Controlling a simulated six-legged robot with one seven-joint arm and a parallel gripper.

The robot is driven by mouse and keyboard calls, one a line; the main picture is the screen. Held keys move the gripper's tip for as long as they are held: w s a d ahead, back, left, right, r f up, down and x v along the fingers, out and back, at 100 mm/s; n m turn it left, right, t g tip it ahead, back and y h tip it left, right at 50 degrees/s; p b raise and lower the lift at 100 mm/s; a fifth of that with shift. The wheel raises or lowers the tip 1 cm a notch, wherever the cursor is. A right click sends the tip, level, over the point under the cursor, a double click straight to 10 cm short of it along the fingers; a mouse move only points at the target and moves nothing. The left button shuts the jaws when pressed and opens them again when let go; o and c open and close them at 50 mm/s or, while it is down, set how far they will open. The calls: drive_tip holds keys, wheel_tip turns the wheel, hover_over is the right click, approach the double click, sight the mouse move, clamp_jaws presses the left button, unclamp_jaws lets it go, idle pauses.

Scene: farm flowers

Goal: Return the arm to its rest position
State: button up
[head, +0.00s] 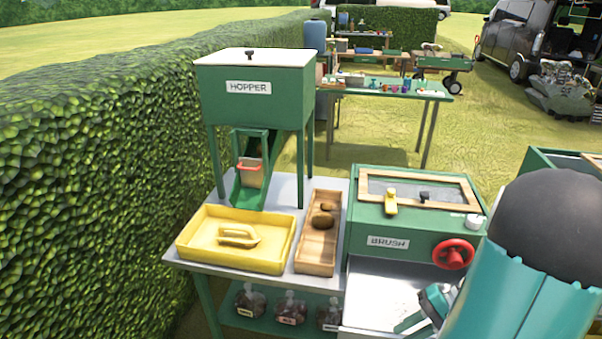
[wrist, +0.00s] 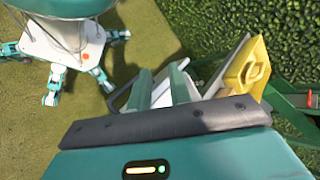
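My arm (head: 530,285) fills the lower right of the head view, teal with a large dark rounded joint. My gripper (head: 428,311) shows in part beside it, low over the grey surface in front of the brush box. In the wrist view the gripper (wrist: 163,88) shows as teal and pale parts beyond a dark bar. I cannot make out whether its fingers are apart, and I see no object clearly held. My own body and legs show at the upper left of the wrist view.
A brush box (head: 415,225) with a red handwheel (head: 453,254) stands near the gripper. Left of it are a wooden tray (head: 303,262), a yellow tray (head: 268,265) and the green hopper (head: 255,105). A hedge (head: 90,190) borders the left.

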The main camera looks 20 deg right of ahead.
drive_tip(key=w+a+r+n+t+h, duration=0.1)
drive_tip(key=a+r+n+h, duration=0.3)
drive_tip(key=a+r, duration=0.5)
drive_tip(key=w+a+r+n+t+h, duration=0.1)
drive_tip(key=w+a+r+n+h, duration=0.2)
drive_tip(key=a+r, duration=0.6)
drive_tip(key=a+n+h, duration=0.2)
drive_tip(key=a+n, duration=0.1)
drive_tip(key=a, duration=0.1)
drive_tip(key=shift+w+a+r+t, duration=0.3)
drive_tip(key=shift+w+a+r, duration=0.05)
drive_tip(key=shift+a+r, duration=0.05)
drive_tip(key=shift+d, duration=0.15)
